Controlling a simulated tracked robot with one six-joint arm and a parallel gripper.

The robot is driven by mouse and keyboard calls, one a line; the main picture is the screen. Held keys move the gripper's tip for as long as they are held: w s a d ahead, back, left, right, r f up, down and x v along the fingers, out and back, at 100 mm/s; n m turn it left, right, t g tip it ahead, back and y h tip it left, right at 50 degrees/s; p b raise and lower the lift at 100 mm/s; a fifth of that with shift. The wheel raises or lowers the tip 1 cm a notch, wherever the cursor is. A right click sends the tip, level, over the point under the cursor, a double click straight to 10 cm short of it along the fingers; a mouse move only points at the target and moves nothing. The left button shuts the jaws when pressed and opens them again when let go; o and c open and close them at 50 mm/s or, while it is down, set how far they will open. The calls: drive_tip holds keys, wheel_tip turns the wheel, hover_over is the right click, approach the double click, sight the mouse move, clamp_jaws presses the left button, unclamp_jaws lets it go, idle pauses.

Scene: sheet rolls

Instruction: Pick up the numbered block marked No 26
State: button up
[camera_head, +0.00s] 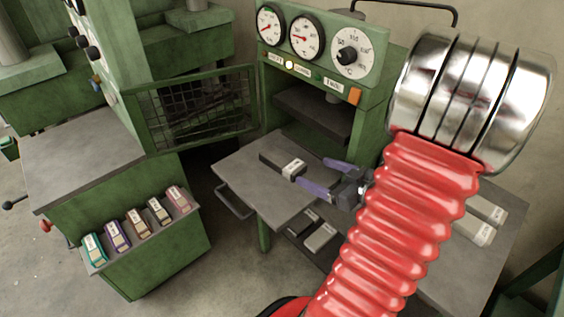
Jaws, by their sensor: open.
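Several blocks with pale labels are in view, but the numbers are too small to read, so I cannot tell which is No 26. A small block with a white top (293,169) sits on a dark flat piece on the grey press table (250,180). My gripper (312,173) is open over this table, its two purple fingers pointing left. The small block is just beyond the fingertips, close to the nearer finger; I cannot tell whether they touch. My red-sleeved arm (410,210) hides part of the table's right side.
A row of coloured blocks (138,222) stands on a ledge at left. Grey blocks lie under the table (320,237) and at right (475,230). The green press (370,125) with gauges stands behind, and an open mesh guard (200,105) is to its left.

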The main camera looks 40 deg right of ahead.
approach(284, 159)
drive_tip(key=shift+x, duration=1.75)
drive_tip(key=shift+w, duration=0.1)
drive_tip(key=shift+x, duration=2.5)
drive_tip(key=c, duration=1.5)
